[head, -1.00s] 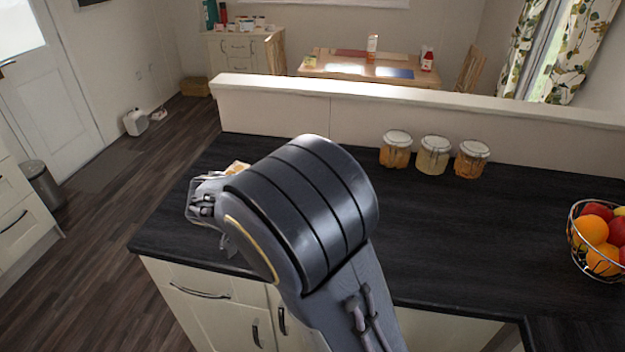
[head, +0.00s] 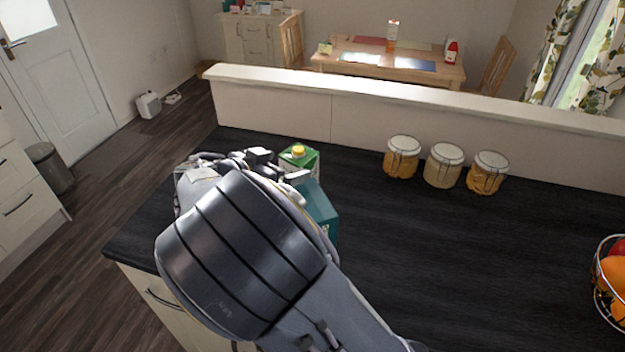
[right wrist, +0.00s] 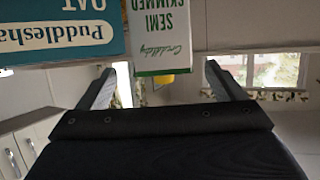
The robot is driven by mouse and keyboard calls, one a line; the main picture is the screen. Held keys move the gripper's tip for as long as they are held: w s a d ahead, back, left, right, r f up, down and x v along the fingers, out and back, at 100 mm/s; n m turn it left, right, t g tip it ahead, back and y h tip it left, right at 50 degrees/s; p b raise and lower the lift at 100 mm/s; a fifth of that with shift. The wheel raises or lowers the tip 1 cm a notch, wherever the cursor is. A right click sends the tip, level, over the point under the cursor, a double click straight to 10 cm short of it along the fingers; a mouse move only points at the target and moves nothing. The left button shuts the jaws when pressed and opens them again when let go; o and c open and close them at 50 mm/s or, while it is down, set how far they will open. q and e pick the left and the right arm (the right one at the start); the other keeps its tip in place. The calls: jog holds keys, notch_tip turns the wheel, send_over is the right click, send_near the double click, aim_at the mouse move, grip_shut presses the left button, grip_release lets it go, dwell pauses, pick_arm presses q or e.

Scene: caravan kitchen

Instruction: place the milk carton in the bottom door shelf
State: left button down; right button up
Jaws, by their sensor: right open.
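The milk carton (head: 312,160), green with a yellow cap, stands on the dark counter, partly hidden by my right arm. In the right wrist view its white and green "semi skimmed" face (right wrist: 160,30) appears upside down, ahead of the gap between the fingers. My right gripper (right wrist: 160,66) is open and empty. In the head view it is beside the carton, mostly behind my own wrist. A teal oat carton (head: 318,207) stands close to the milk carton; it also shows in the right wrist view (right wrist: 60,40). No door shelf and no left gripper are in view.
Three lidded jars (head: 443,166) stand by the low partition (head: 400,105) behind the counter. A wire fruit bowl (head: 610,280) is at the right edge. The counter (head: 440,250) between jars and bowl is clear. A dining table (head: 390,60) stands beyond the partition.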

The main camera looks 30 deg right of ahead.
aim_at(303, 157)
jog(key=shift+w+d+f, duration=0.1)
jog(key=shift+w+d, duration=0.1)
jog(key=shift+d, duration=0.4)
jog(key=p+x, duration=0.1)
jog(key=x, duration=0.1)
jog(key=p+x, duration=0.1)
jog(key=x, duration=0.1)
jog(key=p+x, duration=0.1)
jog(key=x, duration=0.1)
jog(key=shift+w+d+r, duration=0.2)
jog(key=shift+w+d+f, duration=0.1)
jog(key=shift+d+f, duration=0.1)
jog(key=shift+c, duration=0.4)
grip_shut()
jog(key=shift+r, duration=0.1)
